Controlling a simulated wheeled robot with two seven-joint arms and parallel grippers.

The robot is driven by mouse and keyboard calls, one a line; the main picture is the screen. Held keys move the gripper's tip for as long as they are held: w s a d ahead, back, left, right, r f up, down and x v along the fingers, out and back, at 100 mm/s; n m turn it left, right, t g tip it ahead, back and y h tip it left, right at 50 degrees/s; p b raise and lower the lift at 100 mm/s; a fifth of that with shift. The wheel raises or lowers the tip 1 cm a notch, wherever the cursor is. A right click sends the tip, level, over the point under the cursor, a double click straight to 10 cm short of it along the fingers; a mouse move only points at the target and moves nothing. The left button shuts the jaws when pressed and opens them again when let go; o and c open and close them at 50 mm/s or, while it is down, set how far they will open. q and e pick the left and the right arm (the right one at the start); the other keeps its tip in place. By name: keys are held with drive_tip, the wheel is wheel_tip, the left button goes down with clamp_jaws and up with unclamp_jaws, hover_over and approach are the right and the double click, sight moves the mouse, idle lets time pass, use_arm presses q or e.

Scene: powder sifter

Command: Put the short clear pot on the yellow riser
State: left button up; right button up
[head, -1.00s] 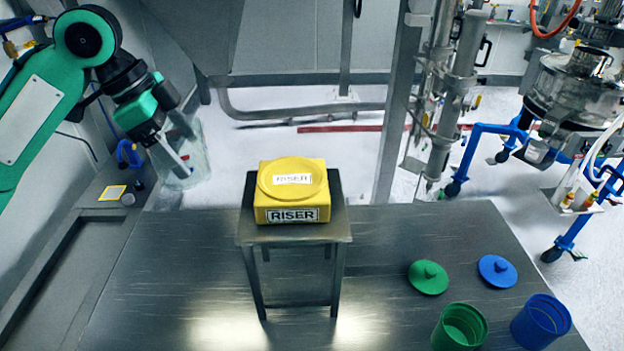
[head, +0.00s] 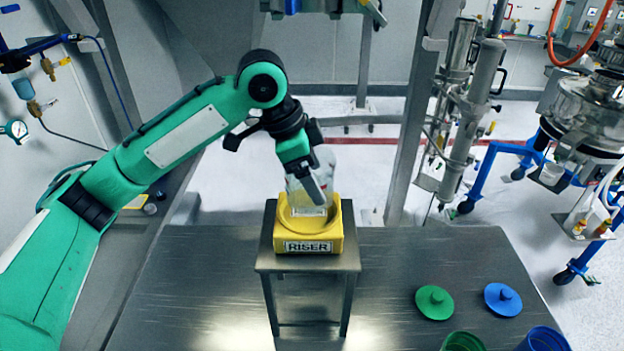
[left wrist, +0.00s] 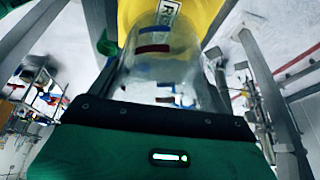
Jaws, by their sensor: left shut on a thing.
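The short clear pot (head: 328,168) is upright over the yellow riser (head: 335,241). My left gripper (head: 316,196) is shut on the pot and comes down from the upper left. The pot's lower part lines up with the riser's round top, but I cannot tell whether it touches or hovers. In the left wrist view the clear pot (left wrist: 160,65) lies straight ahead of my gripper, with the yellow riser (left wrist: 205,12) beyond it. My gripper covers part of the pot. My right gripper is not in view.
The riser stands on a small metal stool (head: 265,262) on the dark steel table (head: 200,290). A green lid (head: 434,302), a blue lid (head: 502,299), a green pot (head: 462,342) and a blue pot (head: 543,340) are at the right. The table left of the stool is clear.

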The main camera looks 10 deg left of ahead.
use_arm(q)
wheel_tip(320, 180, down, 3)
drive_tip(key=shift+s+a+r+p, duration=0.1)
drive_tip(key=shift+a+p, duration=0.05)
drive_tip(key=shift+p, duration=0.65)
drive_tip(key=shift+f, duration=0.2)
drive_tip(key=shift+f, duration=0.1)
drive_tip(key=o, duration=0.9)
drive_tip(key=shift+o, duration=0.2)
drive_tip(key=shift+a+r+b, duration=0.1)
drive_tip(key=shift+r+b, duration=0.25)
drive_tip(key=shift+r, duration=0.2)
drive_tip(key=b+v, duration=0.2)
drive_tip(key=v, duration=0.9)
drive_tip(key=shift+r+b, duration=0.1)
drive_tip(key=shift+b, duration=0.25)
